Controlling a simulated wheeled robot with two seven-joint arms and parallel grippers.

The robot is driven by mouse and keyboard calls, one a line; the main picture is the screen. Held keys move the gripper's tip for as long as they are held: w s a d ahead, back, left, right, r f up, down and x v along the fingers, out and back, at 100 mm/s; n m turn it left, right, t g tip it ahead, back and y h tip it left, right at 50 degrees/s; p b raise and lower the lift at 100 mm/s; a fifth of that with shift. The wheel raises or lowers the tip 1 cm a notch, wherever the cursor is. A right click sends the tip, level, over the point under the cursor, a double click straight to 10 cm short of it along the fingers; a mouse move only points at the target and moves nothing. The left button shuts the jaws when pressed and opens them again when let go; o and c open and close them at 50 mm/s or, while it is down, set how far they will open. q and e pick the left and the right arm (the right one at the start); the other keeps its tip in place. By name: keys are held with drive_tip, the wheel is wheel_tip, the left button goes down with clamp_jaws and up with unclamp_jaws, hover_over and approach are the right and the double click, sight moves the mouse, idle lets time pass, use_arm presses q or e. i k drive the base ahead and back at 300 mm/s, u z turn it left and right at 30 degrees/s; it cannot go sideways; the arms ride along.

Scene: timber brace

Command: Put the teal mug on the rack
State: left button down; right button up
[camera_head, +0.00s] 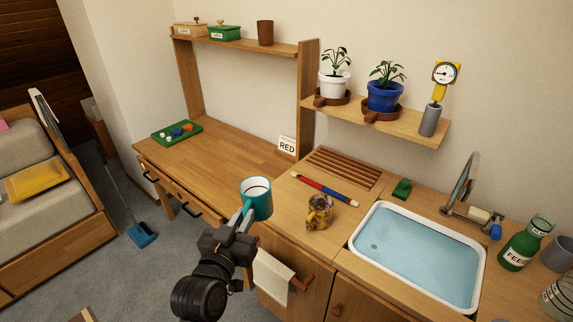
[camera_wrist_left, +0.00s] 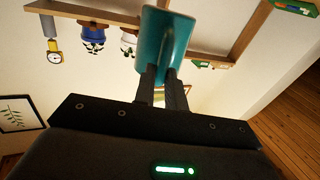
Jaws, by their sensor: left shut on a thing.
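The teal mug (camera_head: 257,199) is held up in front of the desk and counter edge in the head view, roughly upright with its white inside showing. My left gripper (camera_head: 246,219) is shut on the mug's near side, seemingly at its handle. In the left wrist view the mug (camera_wrist_left: 165,45) sits between the fingers of the left gripper (camera_wrist_left: 163,85). The slatted wooden rack (camera_head: 343,169) lies on the counter behind, to the right of the mug, and is empty. My right gripper is not in view.
A red and blue rod (camera_head: 325,191) lies in front of the rack, with a brown patterned mug (camera_head: 320,212) nearer. A green sponge (camera_head: 402,188) and a water-filled sink (camera_head: 420,255) are to the right. A "RED" card (camera_head: 287,145) stands left of the rack.

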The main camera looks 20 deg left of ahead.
sight(331, 162)
drive_tip(key=u, duration=2.1)
drive_tip(key=i, duration=3)
drive_tip(key=z, duration=2.15)
drive_tip(key=i, duration=0.8)
drive_tip(key=z, duration=2.45)
